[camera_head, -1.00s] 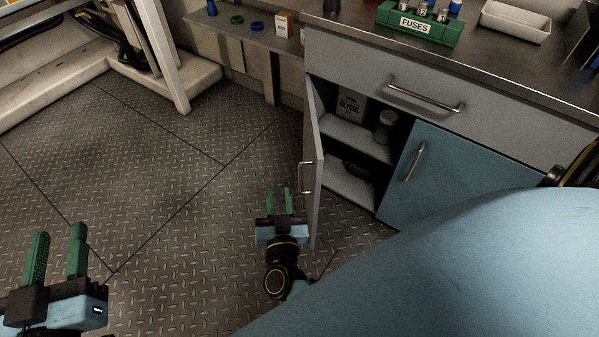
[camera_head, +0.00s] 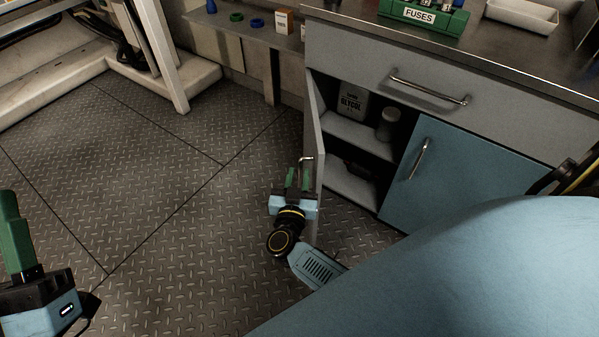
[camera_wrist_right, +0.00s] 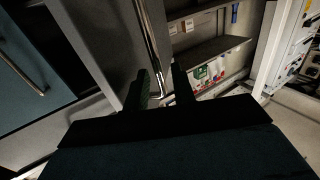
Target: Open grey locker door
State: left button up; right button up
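The grey locker door (camera_head: 317,140) stands swung open at the left of the cabinet front, seen nearly edge-on in the head view. Its metal handle (camera_head: 306,159) is on its left face; in the right wrist view the handle bar (camera_wrist_right: 148,38) runs down toward my fingertips. My right gripper (camera_head: 298,178) is at the handle's lower part, with its green fingers apart and the bar's end between or just beyond them; contact cannot be told. My left gripper (camera_head: 15,237) is at the lower left edge, with only one finger clearly seen, far from the door.
Inside the locker are a glycol container (camera_head: 352,103) and a grey jar (camera_head: 388,124). A blue door (camera_head: 434,175) is beside the opening, under a grey drawer (camera_head: 440,75). A green fuse holder (camera_head: 425,18) stands on the countertop. The floor (camera_head: 150,180) to the left is clear.

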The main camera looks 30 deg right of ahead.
jog(key=shift+b+x, duration=0.4)
jog(key=shift+x, duration=1.05)
grip_shut()
